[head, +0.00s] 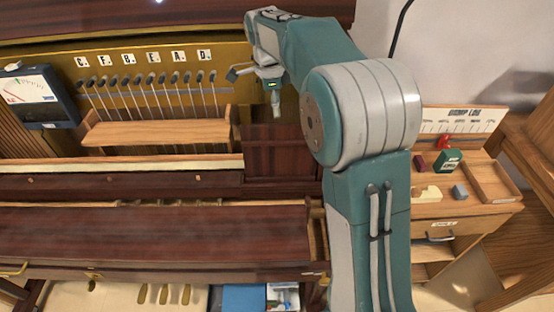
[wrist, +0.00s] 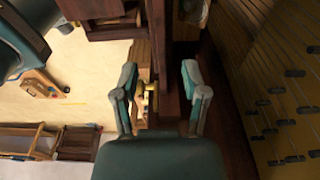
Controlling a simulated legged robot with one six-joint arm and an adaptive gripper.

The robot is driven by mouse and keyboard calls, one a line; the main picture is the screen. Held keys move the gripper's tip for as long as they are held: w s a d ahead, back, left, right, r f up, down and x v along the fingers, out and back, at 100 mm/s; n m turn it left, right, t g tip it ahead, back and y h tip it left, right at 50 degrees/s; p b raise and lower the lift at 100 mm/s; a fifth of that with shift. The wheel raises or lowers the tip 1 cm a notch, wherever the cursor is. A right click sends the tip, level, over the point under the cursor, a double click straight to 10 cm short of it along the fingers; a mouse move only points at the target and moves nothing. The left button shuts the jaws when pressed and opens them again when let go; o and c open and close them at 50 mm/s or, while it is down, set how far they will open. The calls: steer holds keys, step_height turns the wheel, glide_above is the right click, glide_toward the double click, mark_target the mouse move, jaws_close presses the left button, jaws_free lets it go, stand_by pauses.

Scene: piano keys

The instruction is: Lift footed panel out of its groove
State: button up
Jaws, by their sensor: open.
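My gripper (head: 270,88) is above the right end of the open piano in the head view. In the wrist view its two fingers (wrist: 158,78) are spread apart with nothing clasped between them. A dark red-brown panel (head: 282,160) stands upright below and right of the gripper in the head view; it looks like the footed panel, but I cannot be sure. Its feet and groove are not clearly visible. In the wrist view a dark wooden edge (wrist: 167,55) runs beyond the gap between the fingers; I cannot tell whether it belongs to that panel.
A wooden shelf (head: 155,131) stands before the strings and lettered pins at left. A meter (head: 36,97) hangs at far left. The long dark piano front (head: 150,235) crosses the foreground. A side bench (head: 480,211) with small blocks stands right of my arm.

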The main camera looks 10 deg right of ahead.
mark_target(282, 138)
steer(key=f, duration=0.3)
steer(key=d+f, duration=0.1)
steer(key=f, duration=0.5)
steer(key=shift+d+f, duration=0.25)
steer(key=shift+f, duration=0.05)
jaws_close()
